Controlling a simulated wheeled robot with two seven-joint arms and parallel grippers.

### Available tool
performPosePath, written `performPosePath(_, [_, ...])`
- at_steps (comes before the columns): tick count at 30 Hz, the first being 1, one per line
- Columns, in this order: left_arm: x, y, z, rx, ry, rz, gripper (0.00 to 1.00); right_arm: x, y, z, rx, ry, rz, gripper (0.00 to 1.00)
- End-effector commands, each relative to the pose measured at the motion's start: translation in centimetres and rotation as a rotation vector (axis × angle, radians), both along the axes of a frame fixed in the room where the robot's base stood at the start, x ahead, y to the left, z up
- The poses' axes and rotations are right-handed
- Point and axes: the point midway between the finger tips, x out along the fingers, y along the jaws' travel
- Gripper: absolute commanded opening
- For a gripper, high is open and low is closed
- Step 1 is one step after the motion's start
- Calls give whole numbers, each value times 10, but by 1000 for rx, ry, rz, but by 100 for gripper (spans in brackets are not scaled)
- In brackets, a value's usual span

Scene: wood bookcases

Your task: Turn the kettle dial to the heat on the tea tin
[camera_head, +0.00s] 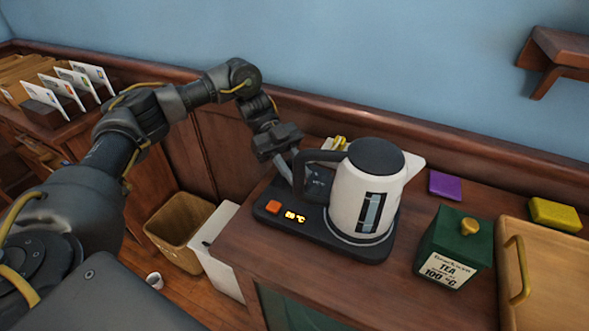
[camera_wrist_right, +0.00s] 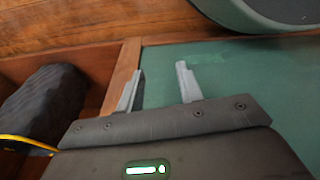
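A white kettle (camera_head: 366,200) with a dark lid and handle stands on a black base (camera_head: 330,240). The base has an orange button (camera_head: 273,207) and a lit display (camera_head: 294,216) in °C; its digits are too small to read surely. The green tea tin (camera_head: 455,247) is right of the kettle; its label reads TEA 100 °C. My left gripper (camera_head: 291,172) points down over the back left of the base, beside the handle. Its finger gap is unclear. No dial shows clearly; the gripper covers part of that area. My right gripper (camera_wrist_right: 160,70) is open and empty in the right wrist view.
A wooden tray (camera_head: 545,275) with a handle lies at the right. A purple block (camera_head: 445,185) and a yellow block (camera_head: 554,214) lie behind the tin. A wall shelf (camera_head: 560,58) is at upper right. A bin (camera_head: 180,232) and a cup (camera_head: 154,281) are on the floor.

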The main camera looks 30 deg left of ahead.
Motion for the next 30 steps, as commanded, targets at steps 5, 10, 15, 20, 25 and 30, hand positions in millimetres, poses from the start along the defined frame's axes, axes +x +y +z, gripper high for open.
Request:
performPosePath(5, [0,0,0,0,0,1,3,0,0,0,0,0,0,36])
performPosePath(10, [0,0,0,0,0,1,44,0,0,0,0,0,0,36])
performPosePath(15, [0,0,0,0,0,0,47,0,0,0,0,-1,0,36])
performPosePath(20, [0,0,0,0,1,0,47,0,0,0,0,-1,0,36])
performPosePath(25, [3,6,3,2,0,-3,47,0,0,-1,0,3,-1,36])
performPosePath(30, [11,21,10,3,-2,2,47,2,1,3,1,-1,-1,36])
